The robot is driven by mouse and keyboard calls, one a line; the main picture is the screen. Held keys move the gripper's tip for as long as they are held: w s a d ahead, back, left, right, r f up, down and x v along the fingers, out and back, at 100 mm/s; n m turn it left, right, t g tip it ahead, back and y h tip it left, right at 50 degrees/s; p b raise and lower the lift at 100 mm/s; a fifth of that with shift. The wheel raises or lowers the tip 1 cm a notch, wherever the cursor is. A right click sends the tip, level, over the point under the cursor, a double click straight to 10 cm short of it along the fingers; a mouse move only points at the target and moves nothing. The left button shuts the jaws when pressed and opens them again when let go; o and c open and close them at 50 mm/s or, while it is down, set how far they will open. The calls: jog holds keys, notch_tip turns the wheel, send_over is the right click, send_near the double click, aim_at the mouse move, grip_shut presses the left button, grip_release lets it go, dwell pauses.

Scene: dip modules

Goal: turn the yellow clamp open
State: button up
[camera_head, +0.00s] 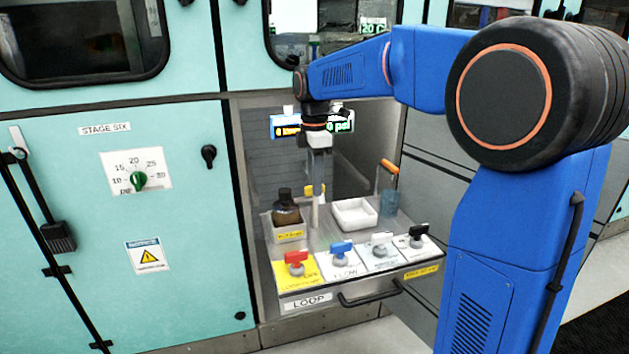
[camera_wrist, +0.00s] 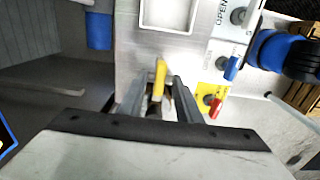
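The yellow clamp (camera_head: 309,191) is on the grey worktop, partly hidden behind my gripper fingers in the head view. In the wrist view the yellow clamp (camera_wrist: 160,76) is a narrow upright-looking bar lying between and slightly beyond my fingertips. My gripper (camera_wrist: 158,98) points down at it with the two fingers apart, one on each side. In the head view my gripper (camera_head: 317,190) hangs over the worktop beside the brown bottle. I cannot tell whether either finger touches the clamp.
A brown bottle (camera_head: 286,208) stands in a small holder on the left. A white tray (camera_head: 342,227) and a blue cup (camera_head: 389,202) are to the right. Red (camera_head: 295,258), blue (camera_head: 341,249), white and black knobs line the front. The recess wall is close on the left.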

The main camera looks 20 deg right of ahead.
grip_shut()
jog(key=shift+m, duration=0.3)
jog(key=m, duration=0.3)
jog(key=shift+m, duration=0.3)
jog(key=m, duration=0.4)
jog(key=shift+m, duration=0.3)
jog(key=m, duration=0.9)
